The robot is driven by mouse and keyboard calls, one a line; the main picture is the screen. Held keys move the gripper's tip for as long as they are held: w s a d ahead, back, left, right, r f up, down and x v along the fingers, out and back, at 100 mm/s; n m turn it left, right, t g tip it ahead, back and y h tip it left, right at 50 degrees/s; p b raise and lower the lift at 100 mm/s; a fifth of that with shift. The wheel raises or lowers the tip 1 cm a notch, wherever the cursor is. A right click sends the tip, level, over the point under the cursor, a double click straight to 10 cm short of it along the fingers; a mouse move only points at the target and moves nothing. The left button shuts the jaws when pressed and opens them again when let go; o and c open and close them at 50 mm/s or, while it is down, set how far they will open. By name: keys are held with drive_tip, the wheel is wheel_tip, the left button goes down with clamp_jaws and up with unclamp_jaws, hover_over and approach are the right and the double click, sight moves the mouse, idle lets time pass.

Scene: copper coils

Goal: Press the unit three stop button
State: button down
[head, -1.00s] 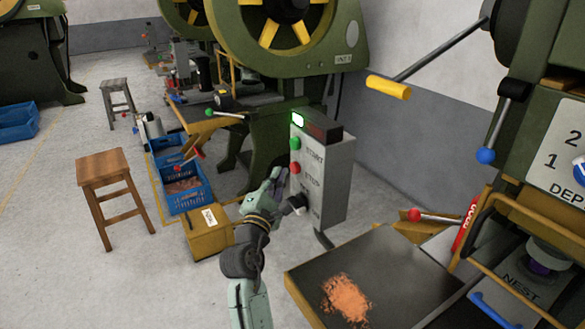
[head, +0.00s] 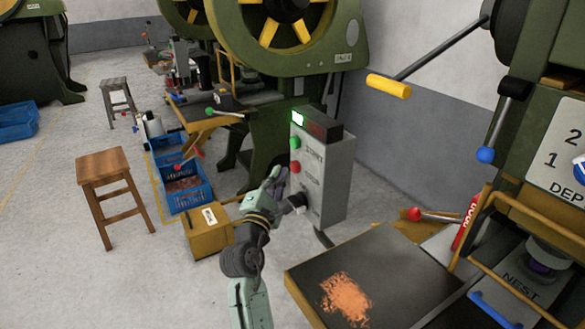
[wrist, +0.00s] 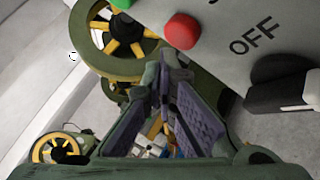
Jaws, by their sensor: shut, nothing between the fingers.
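A grey control box (head: 324,183) stands in the middle of the head view, with a lit green lamp on top. A green button (head: 295,142) sits above a red button (head: 295,167) on its front side. The red button (wrist: 182,31) shows large at the top of the wrist view, beside part of the green button (wrist: 122,4) and the lettering "OFF". My gripper (head: 277,178) is shut and empty, just left of and slightly below the red button in the head view. In the wrist view my gripper (wrist: 168,68) points up below the red button, with a gap visible.
A dark knob (wrist: 285,70) is on the box right of the red button. A worktable (head: 400,270) with copper scraps lies at the lower right. A wooden stool (head: 103,162), blue crates (head: 190,203) and a yellow box (head: 205,240) stand at left.

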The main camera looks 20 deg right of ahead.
drive_tip(key=shift+d, duration=0.1)
drive_tip(key=shift+w+d+p, duration=0.1)
drive_tip(key=shift+d+p, duration=0.2)
drive_tip(key=shift+d, duration=0.05)
drive_tip(key=shift+w+d+p, duration=0.1)
drive_tip(key=shift+d+p, duration=0.2)
drive_tip(key=shift+d, duration=0.2)
idle(0.8)
drive_tip(key=shift+a, duration=0.15)
drive_tip(key=shift+s+a, duration=0.2)
drive_tip(key=shift+a, duration=0.5)
drive_tip(key=a, duration=0.2)
drive_tip(key=s+a+b, duration=0.1)
drive_tip(key=a, duration=0.2)
idle(0.4)
idle(0.6)
